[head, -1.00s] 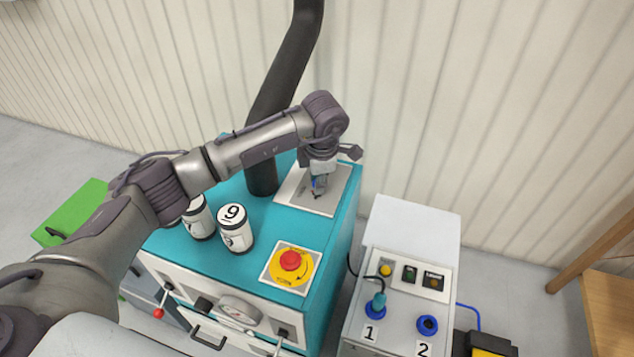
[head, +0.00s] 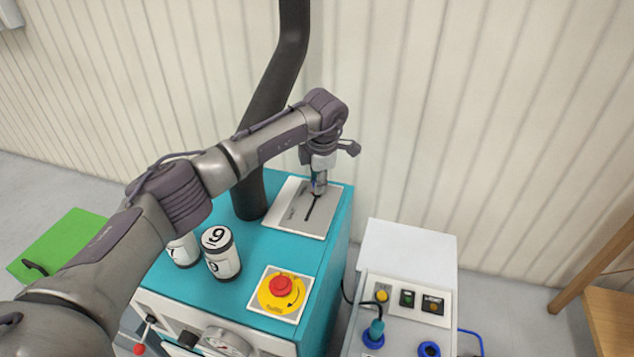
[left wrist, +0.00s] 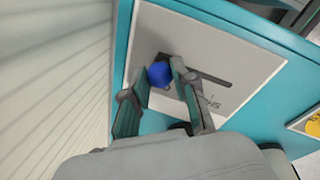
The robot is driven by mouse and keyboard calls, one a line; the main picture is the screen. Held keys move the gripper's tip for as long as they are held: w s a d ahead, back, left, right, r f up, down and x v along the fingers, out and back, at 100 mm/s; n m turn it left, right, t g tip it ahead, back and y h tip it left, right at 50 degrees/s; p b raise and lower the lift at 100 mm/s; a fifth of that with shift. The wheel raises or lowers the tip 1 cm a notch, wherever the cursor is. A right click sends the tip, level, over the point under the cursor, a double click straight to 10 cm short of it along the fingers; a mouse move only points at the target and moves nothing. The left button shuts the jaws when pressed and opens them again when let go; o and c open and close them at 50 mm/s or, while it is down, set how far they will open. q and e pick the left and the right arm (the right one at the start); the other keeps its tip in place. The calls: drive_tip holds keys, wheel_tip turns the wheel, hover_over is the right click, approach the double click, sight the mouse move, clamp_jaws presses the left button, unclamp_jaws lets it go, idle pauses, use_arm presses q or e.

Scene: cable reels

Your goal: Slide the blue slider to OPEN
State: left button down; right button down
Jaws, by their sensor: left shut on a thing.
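The blue slider (left wrist: 160,74) shows as a round blue knob between the fingers of my left gripper (left wrist: 160,82) in the left wrist view. The fingers are closed around it. In the head view my left gripper (head: 318,192) stands over the far part of the light grey slider plate (head: 290,222), on top of the teal cabinet, and hides most of the knob. A dark slot (head: 311,208) runs from the gripper toward the near side of the plate. My right gripper is not in view.
A thick black pipe (head: 268,110) rises beside the plate. White numbered canisters (head: 221,254) and a red emergency button (head: 281,286) stand on the teal cabinet (head: 325,275). A grey box with sockets (head: 408,255) is at right. The ribbed wall is behind.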

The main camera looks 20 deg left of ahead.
use_arm(q)
drive_tip(key=c, duration=0.9)
unclamp_jaws()
drive_tip(key=shift+w, duration=0.2)
wheel_tip(320, 180, up, 12)
drive_tip(key=s+d, duration=0.1)
drive_tip(key=s, duration=0.1)
drive_tip(key=shift+d+f, duration=0.1)
drive_tip(key=shift+f, duration=0.05)
